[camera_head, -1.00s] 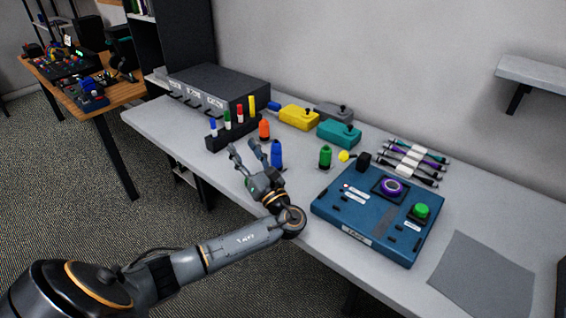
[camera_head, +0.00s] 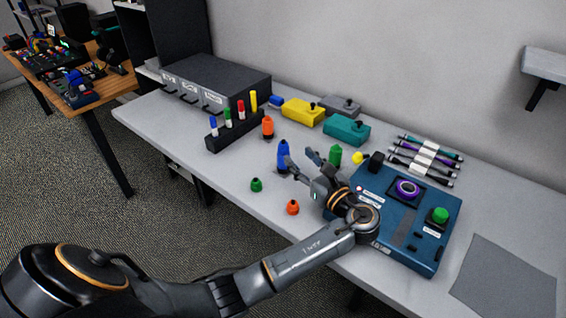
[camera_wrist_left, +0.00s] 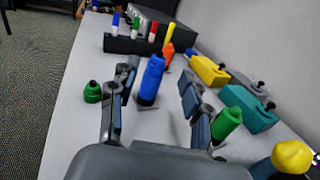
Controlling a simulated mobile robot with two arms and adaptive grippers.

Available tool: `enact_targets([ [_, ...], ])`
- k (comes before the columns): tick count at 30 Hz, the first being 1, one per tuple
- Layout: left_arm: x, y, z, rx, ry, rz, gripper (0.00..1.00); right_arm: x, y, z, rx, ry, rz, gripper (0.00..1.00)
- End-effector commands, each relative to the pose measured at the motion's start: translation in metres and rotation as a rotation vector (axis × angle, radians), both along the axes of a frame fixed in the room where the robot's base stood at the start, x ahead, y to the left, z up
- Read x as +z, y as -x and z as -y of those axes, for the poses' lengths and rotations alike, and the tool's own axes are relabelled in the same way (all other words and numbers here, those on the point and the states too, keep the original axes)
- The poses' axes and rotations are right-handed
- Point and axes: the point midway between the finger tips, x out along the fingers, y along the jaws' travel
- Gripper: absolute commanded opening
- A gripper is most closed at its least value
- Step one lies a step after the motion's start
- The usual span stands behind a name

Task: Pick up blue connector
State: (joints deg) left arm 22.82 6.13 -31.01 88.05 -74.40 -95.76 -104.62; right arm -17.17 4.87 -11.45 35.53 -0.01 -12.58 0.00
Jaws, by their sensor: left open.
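The blue connector (camera_head: 283,155) stands upright on the grey table, near its middle. My left gripper (camera_head: 300,159) is open and empty, low over the table on the connector's near right side. In the left wrist view the blue connector (camera_wrist_left: 151,80) shows in the gap between the two open fingers (camera_wrist_left: 160,76), closer to the left finger. I cannot tell how far it is from the fingertips. The left finger overlaps its lower part in the head view. My right gripper is not in view.
An orange connector (camera_head: 267,127) and a green connector (camera_head: 335,156) stand close by. A small green piece (camera_head: 257,185) and an orange piece (camera_head: 292,207) sit near the front edge. A blue control box (camera_head: 428,250) lies right, under my wrist. A marker rack (camera_head: 232,132) stands left.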

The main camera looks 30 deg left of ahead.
Motion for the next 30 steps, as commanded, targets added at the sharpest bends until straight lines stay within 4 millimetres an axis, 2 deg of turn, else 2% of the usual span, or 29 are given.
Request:
enact_targets([
  [3,0.001,-0.01,-0.021,0.002,-0.002,0.001,0.48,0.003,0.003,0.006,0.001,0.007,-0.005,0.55],
  [11,0.0,-0.019,-0.04,0.002,-0.001,0.0,0.48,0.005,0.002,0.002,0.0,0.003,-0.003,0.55],
  [21,-0.003,-0.04,-0.08,0.002,-0.001,0.0,0.48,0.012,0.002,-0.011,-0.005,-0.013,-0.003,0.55],
  [29,-0.004,-0.041,-0.082,0.0,0.0,0.0,0.48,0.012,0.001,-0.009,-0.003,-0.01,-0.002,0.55],
  [30,-0.004,-0.041,-0.082,0.0,0.0,0.0,0.44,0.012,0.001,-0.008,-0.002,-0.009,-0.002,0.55],
])
